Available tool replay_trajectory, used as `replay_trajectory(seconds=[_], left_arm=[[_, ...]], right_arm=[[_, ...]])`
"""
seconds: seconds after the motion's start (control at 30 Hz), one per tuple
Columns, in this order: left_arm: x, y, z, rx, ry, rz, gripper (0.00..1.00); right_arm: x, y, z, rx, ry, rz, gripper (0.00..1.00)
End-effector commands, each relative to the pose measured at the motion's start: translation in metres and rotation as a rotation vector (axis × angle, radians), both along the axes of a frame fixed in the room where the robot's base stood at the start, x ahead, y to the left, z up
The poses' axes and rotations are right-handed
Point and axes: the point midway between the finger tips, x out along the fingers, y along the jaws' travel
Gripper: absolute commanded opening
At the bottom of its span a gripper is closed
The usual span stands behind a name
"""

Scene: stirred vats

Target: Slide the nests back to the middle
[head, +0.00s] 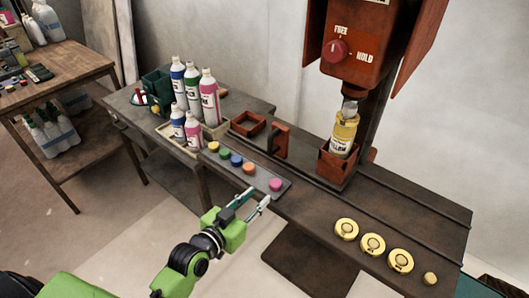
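An empty red-brown square nest (246,133) sits at the left end of the rail on the dark bench. An upright red-brown bracket (282,142) stands just right of it; I cannot tell whether they are joined. Another nest (330,168) stands farther right, under the red machine head, and holds a yellow bottle (344,132) upright. My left gripper (258,196) is open and empty, in front of the bench's front edge near the pink button, apart from both nests. My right gripper is not in view.
The red machine head (368,45) has a knob (335,50) marked FREE and HOLD. A strip of coloured buttons (236,160) lies along the front edge. Yellow discs (373,244) lie at the right. Several bottles (209,98) stand on the left.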

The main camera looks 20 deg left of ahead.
Motion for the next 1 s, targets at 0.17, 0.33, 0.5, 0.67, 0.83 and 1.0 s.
replay_trajectory(seconds=[0.17,0.33,0.5,0.67,0.83,1.0], left_arm=[[0.020,0.017,0.049,-0.032,-0.181,0.044,0.29],[0.029,0.029,0.061,-0.043,-0.246,0.079,0.29],[0.043,0.028,0.062,-0.046,-0.254,0.083,0.29],[0.070,0.024,0.060,-0.047,-0.253,0.083,0.29],[0.104,0.019,0.060,-0.048,-0.253,0.084,0.29],[0.134,0.013,0.059,-0.048,-0.251,0.083,0.29]], right_arm=[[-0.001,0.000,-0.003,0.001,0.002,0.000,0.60],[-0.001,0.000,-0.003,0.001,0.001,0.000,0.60],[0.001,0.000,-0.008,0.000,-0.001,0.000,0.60],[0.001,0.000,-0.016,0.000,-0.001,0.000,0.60],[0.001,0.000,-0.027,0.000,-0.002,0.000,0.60],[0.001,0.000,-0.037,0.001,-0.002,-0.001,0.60]])
